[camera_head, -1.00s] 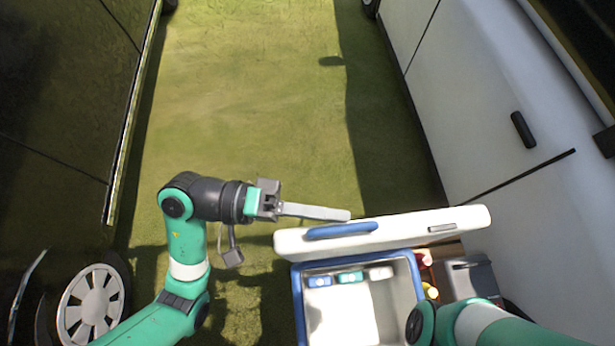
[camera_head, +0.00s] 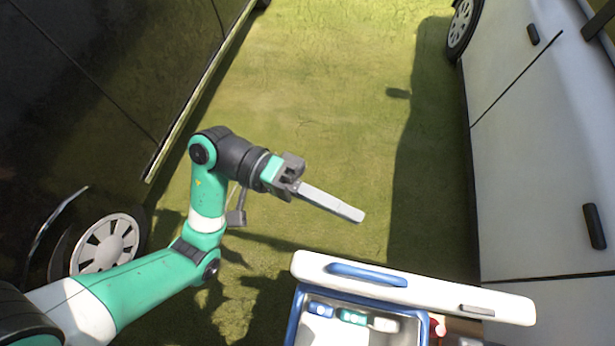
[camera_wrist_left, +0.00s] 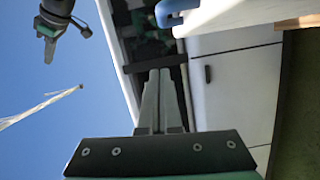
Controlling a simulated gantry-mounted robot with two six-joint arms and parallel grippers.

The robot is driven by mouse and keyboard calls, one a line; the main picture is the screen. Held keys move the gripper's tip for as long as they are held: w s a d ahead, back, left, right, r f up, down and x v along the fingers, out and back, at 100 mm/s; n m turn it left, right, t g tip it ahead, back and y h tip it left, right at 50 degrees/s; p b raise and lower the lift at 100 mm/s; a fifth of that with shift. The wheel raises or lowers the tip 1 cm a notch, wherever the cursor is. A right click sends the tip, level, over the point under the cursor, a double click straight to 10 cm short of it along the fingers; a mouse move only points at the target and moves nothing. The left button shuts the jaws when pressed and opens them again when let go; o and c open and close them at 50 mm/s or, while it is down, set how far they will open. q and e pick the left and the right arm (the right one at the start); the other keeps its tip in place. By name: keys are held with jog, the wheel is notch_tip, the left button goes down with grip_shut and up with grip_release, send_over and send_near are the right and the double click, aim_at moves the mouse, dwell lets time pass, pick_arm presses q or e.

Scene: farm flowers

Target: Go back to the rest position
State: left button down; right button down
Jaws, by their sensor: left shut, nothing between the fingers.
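My left gripper (camera_head: 352,210) reaches in from the left in the head view, its long grey fingers shut and empty. It points right and slightly down over the grass, above and apart from the cool box lid. In the left wrist view its fingers (camera_wrist_left: 161,78) lie together with nothing between them. No right gripper shows in the head view.
An open cool box with a white lid (camera_head: 430,292) and blue rim (camera_head: 296,318) stands at the bottom, small items inside. A white vehicle (camera_head: 540,160) is on the right, a dark vehicle (camera_head: 100,70) on the left. Open grass (camera_head: 320,80) lies between them.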

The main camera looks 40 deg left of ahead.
pick_arm(q)
jog(key=v, duration=0.6)
jog(key=shift+s, duration=0.35)
